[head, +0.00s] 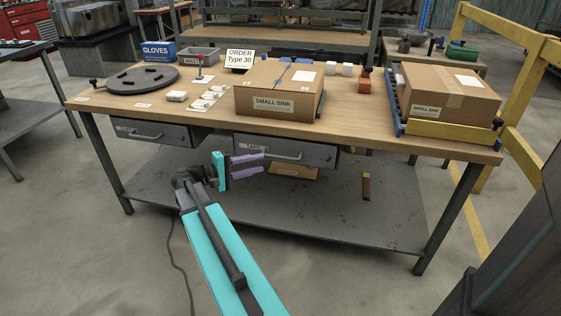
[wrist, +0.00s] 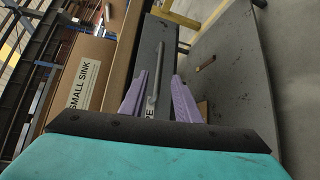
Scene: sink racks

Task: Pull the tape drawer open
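The tape drawer (head: 318,154) is a dark grey drawer under the middle of the workbench, and it looks closed. Its bar handle (head: 287,157) runs along the front, and a white label beside it is partly covered by my gripper. My gripper (head: 260,161) is in front of the drawer's left part, with its purple fingers apart and empty. In the wrist view, the drawer front (wrist: 170,35) lies ahead, and the handle (wrist: 156,75) shows in the gap between the fingers of my gripper (wrist: 160,76). I cannot tell whether either finger touches the handle.
The workbench top (head: 390,138) bears a small-sink box (head: 275,104) above the drawer and another box (head: 450,93) at right. A second drawer (head: 155,133) is at left. A lower shelf (head: 330,215) lies below. Open floor is in front.

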